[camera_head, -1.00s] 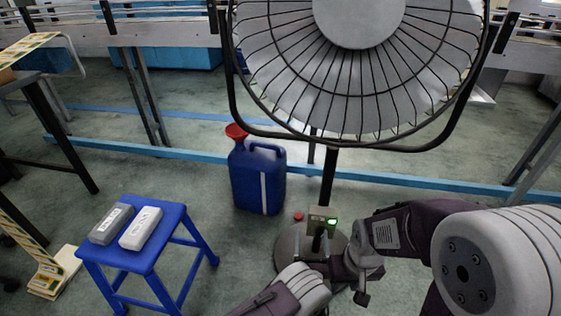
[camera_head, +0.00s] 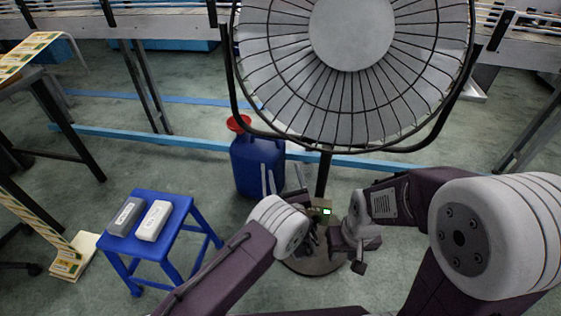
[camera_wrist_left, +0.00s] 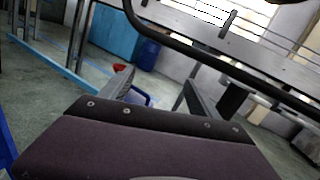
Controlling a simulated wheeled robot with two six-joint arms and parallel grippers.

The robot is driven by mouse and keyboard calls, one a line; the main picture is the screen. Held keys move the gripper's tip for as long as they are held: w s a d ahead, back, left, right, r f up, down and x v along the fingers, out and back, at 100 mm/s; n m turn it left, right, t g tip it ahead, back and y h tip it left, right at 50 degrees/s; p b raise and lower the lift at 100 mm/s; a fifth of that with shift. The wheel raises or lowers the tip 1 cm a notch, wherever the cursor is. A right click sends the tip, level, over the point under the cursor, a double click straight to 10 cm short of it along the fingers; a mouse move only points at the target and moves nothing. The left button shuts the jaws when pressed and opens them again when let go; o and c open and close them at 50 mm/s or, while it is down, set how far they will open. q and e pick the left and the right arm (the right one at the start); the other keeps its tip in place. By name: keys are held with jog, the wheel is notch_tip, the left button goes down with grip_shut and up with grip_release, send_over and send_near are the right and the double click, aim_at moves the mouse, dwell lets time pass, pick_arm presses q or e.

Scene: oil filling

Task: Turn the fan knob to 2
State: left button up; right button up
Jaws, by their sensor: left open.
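The fan (camera_head: 350,70) stands upright on a dark pole above a round base (camera_head: 318,264). A small control box (camera_head: 320,207) with a lit green display sits on the pole; its knob and setting are too small and partly covered to read. My left gripper (camera_head: 283,180) is raised just left of the box and pole, fingers apart and empty. In the left wrist view its two fingers (camera_wrist_left: 158,90) also stand apart with nothing between them. My right gripper (camera_head: 352,254) is low, just right of the pole; its jaws are unclear.
A blue jug (camera_head: 256,160) with a red funnel-like top stands behind my left gripper. A blue stool (camera_head: 172,200) at the left bears two small boxes. A conveyor frame runs across the back. The fan's black frame (camera_wrist_left: 200,57) crosses the left wrist view. Floor left of the jug is open.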

pick_arm(q)
jog(key=shift+w+a+r+n+y+p, duration=0.2)
jog(key=shift+a+r, duration=0.2)
jog(key=shift+r, duration=0.25)
jog(key=shift+w+a+r+n+y+p, duration=0.2)
jog(key=shift+a+r, duration=0.15)
jog(key=shift+r, duration=0.25)
